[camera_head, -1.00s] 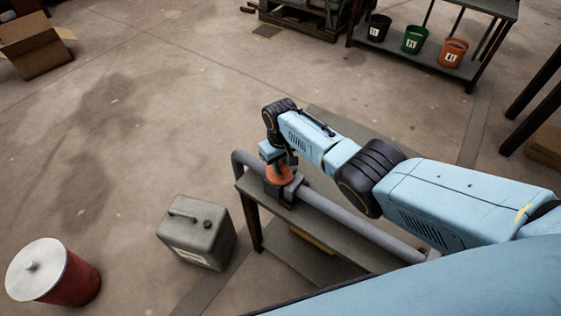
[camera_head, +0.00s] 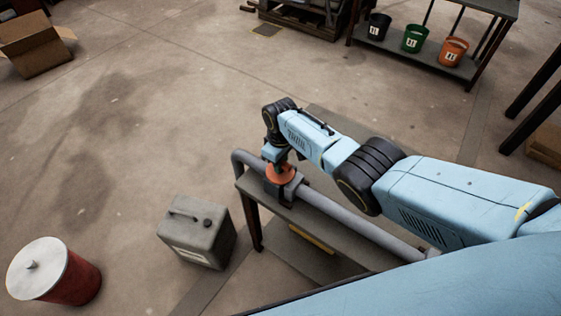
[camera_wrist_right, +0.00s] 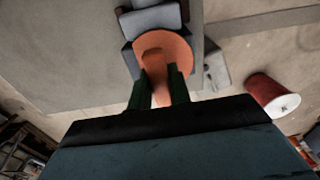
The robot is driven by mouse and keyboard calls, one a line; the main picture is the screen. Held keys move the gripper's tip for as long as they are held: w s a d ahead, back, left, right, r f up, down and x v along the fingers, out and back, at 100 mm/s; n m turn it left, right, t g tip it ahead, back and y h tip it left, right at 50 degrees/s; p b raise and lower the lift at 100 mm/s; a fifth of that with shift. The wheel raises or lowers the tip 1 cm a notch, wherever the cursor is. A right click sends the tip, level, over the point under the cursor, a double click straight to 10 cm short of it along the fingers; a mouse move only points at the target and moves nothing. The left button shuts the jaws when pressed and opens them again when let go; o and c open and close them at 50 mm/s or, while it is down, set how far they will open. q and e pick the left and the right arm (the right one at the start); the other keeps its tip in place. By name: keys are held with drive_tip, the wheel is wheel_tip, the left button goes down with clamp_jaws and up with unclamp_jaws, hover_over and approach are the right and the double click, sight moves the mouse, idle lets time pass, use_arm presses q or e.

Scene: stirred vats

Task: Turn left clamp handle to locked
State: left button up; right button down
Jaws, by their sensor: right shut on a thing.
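The left clamp handle is an orange round knob (camera_head: 281,172) with a raised grip bar. It sits on a grey clamp block (camera_head: 284,190) at the far left end of the pipe. My right gripper (camera_head: 280,157) is above it, pointing down. In the right wrist view, the two dark fingers (camera_wrist_right: 160,80) are shut on the bar of the orange handle (camera_wrist_right: 172,42). The fingers and wrist hide part of the handle. I cannot read any locked mark. My left gripper is not in view.
A grey pipe (camera_head: 345,217) runs along the bench (camera_head: 262,208) below my right arm. A grey canister (camera_head: 197,232) and a red drum with a pale lid (camera_head: 72,280) stand on the floor to the left. Several buckets stand on a rear shelf (camera_head: 425,58).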

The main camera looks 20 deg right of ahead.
drive_tip(key=c, duration=1.3)
unclamp_jaws()
drive_tip(key=shift+r, duration=0.15)
wheel_tip(320, 180, up, 13)
drive_tip(key=p, duration=0.4)
drive_tip(key=shift+p, duration=0.4)
